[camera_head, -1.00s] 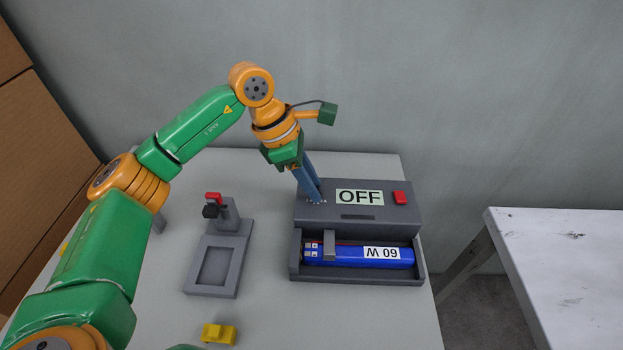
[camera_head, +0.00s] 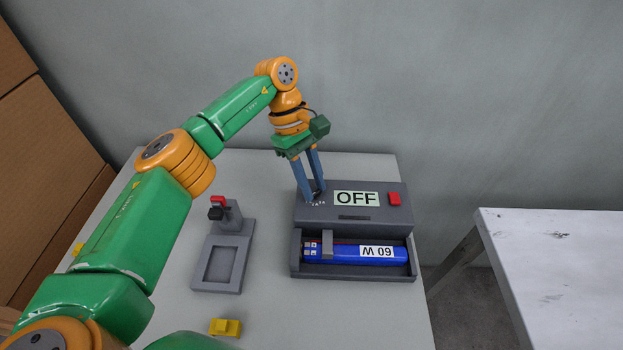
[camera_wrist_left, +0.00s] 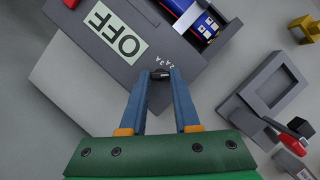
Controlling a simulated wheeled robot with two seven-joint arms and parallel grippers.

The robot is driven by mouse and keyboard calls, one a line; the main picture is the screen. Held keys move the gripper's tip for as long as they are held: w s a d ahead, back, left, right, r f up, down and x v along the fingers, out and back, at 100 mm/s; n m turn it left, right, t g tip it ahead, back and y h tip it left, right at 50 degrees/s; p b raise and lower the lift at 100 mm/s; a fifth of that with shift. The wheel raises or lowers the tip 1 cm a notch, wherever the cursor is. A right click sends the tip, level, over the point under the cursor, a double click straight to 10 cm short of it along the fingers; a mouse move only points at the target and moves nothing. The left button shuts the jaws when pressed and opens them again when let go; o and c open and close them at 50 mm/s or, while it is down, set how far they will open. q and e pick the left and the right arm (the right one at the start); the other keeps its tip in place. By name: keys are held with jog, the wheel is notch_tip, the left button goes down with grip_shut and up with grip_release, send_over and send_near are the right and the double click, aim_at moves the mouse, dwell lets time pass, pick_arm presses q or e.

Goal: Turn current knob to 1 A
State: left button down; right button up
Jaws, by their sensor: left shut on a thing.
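The grey power unit (camera_head: 375,222) stands on the table, with a display (camera_head: 356,199) reading OFF and a red button (camera_head: 394,199) to its right. The current knob (camera_wrist_left: 160,74) is small and black, on the unit's top, with small scale marks beside it. In the head view the fingers mostly hide it. My left gripper (camera_head: 317,192) points down and is shut on the knob; its blue fingertips (camera_wrist_left: 160,76) sit on either side of it in the wrist view. The knob's exact setting is too small to read. My right gripper is not in view.
A grey fixture with a red-topped clamp (camera_head: 222,262) stands to the left. A yellow block (camera_head: 225,327) lies at the front. A white table (camera_head: 560,260) is at right, across a gap.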

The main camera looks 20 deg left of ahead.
pick_arm(q)
jog(key=shift+m, duration=0.4)
jog(key=c, duration=0.6)
grip_release()
jog(key=shift+c, duration=0.2)
jog(key=shift+d, duration=0.1)
jog(key=p+v, duration=0.1)
jog(key=v, duration=0.4)
jog(key=shift+w+d+r, duration=0.1)
jog(key=p+v, duration=0.2)
jog(key=p, duration=0.4)
